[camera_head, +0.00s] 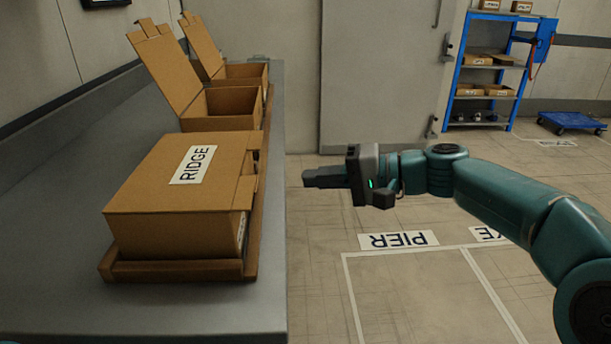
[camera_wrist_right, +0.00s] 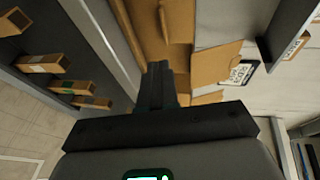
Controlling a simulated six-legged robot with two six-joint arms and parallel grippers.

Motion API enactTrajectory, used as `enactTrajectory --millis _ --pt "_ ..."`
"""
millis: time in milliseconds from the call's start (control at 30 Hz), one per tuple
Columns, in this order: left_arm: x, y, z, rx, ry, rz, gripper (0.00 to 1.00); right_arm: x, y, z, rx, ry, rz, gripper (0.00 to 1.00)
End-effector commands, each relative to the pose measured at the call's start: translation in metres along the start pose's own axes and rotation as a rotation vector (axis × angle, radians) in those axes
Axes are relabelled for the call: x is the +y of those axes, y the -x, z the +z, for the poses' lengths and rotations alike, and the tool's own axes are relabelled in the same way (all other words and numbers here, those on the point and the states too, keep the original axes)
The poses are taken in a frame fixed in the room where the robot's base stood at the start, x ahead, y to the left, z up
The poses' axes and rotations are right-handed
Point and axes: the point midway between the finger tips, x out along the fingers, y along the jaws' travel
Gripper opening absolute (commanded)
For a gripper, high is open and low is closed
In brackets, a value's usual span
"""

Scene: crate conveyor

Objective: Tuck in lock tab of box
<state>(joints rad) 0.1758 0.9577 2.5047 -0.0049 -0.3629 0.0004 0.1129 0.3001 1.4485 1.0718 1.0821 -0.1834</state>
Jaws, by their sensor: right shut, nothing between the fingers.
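A brown cardboard box (camera_head: 170,220) labelled RIDGE sits in a low wooden tray (camera_head: 170,270) on the grey conveyor, its lid lying flat over the top. A lock tab (camera_head: 246,192) sticks out on the box's right side; it also shows in the right wrist view (camera_wrist_right: 216,64), partly over a printed label. My right gripper (camera_head: 306,178) is shut and empty, held to the right of the box and apart from it. Its fingers (camera_wrist_right: 158,72) point toward the cardboard in the right wrist view. My left gripper is not in view.
Two open boxes (camera_head: 224,105) with raised lids stand behind on the conveyor (camera_head: 60,250). The floor to the right has a PIER sign (camera_head: 398,240) and white lines. A blue shelf (camera_head: 488,75) and a blue cart (camera_head: 570,122) stand far back.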

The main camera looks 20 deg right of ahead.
Motion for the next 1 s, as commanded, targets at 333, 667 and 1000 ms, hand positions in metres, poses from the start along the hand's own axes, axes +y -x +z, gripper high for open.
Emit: enactTrajectory --millis 333,667,1000 --pt "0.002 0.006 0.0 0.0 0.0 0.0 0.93 0.008 0.058 0.001 0.001 0.001 0.0 0.0" --pt "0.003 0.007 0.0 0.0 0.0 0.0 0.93 0.012 0.075 0.002 -0.001 0.0 0.0 0.0" --pt "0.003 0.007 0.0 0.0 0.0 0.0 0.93 0.012 0.076 0.001 -0.001 0.001 0.0 0.0"
